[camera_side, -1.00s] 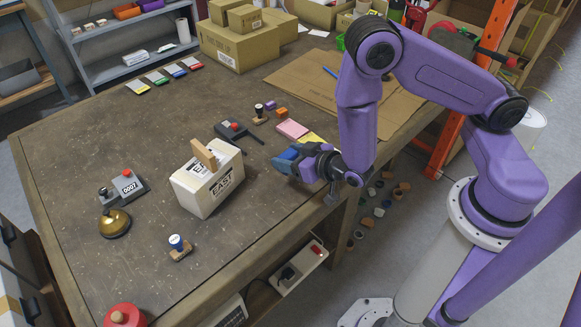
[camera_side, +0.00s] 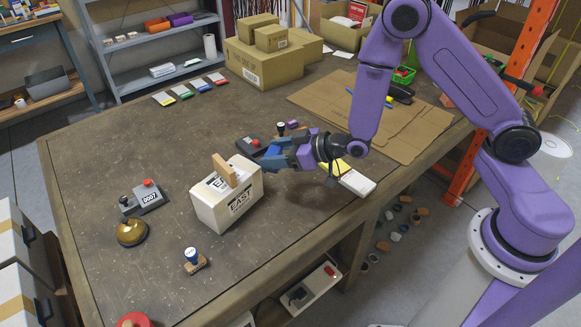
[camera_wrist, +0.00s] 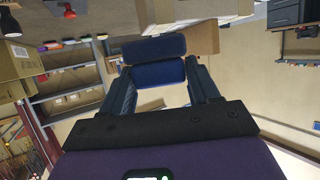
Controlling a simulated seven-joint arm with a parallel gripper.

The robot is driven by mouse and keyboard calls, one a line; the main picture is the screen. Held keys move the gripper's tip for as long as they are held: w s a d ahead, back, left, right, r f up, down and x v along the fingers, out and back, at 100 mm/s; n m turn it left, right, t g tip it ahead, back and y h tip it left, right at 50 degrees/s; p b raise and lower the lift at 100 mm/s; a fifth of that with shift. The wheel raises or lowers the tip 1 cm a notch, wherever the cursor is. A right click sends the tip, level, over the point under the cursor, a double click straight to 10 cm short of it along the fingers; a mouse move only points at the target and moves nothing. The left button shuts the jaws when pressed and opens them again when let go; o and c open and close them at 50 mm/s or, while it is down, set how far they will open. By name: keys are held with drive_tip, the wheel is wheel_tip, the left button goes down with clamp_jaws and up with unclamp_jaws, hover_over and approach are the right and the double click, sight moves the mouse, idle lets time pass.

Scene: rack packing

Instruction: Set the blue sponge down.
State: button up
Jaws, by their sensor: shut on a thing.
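My gripper (camera_side: 280,156) is shut on the blue sponge (camera_side: 271,152), which is partly hidden by the fingers in the side view. In the wrist view the sponge (camera_wrist: 158,74) sits between the two fingertips of my gripper (camera_wrist: 159,66). My gripper is level, pointing left, just right of a white box (camera_side: 226,208) marked EAST. A tan wooden block (camera_side: 225,170) stands up out of the box's top; it also shows beyond the sponge in the wrist view (camera_wrist: 206,38). The sponge appears held above the table, apart from the box.
Cardboard boxes (camera_side: 262,64) stand at the back. A pale pad (camera_side: 357,183) lies under my wrist.

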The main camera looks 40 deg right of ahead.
sight(278, 147)
drive_tip(key=shift+w+r+n+g+y, duration=0.5)
drive_tip(key=shift+r+n+y, duration=0.15)
drive_tip(key=shift+n+y, duration=0.05)
drive_tip(key=shift+w+d+r+n+g+y, duration=0.2)
drive_tip(key=shift+r+n+g+y, duration=0.2)
drive_tip(key=shift+n+g+y, duration=0.25)
drive_tip(key=shift+s+d+r+n+g+y, duration=0.15)
drive_tip(key=shift+d+r+n+g+y, duration=0.3)
drive_tip(key=shift+n, duration=0.3)
drive_tip(key=shift+s+d+r+n+g+y, duration=0.2)
drive_tip(key=shift+d+n+g+y, duration=0.2)
drive_tip(key=shift+d+n+g, duration=0.25)
drive_tip(key=s+d+n+g+y, duration=0.2)
drive_tip(key=s+d+n+g, duration=0.45)
drive_tip(key=d, duration=0.35)
drive_tip(key=shift+m, duration=0.3)
drive_tip(key=w+f, duration=0.3)
drive_tip(key=w, duration=0.1)
drive_tip(key=w+f, duration=0.4)
drive_tip(key=w, duration=0.1)
drive_tip(key=w+f, duration=0.3)
drive_tip(key=w, duration=0.1)
drive_tip(key=shift+w+a+f, duration=0.3)
drive_tip(key=shift+w+a, duration=0.1)
drive_tip(key=shift+w+f, duration=0.1)
drive_tip(key=shift+f, duration=1.5)
drive_tip(key=shift+f, duration=0.3)
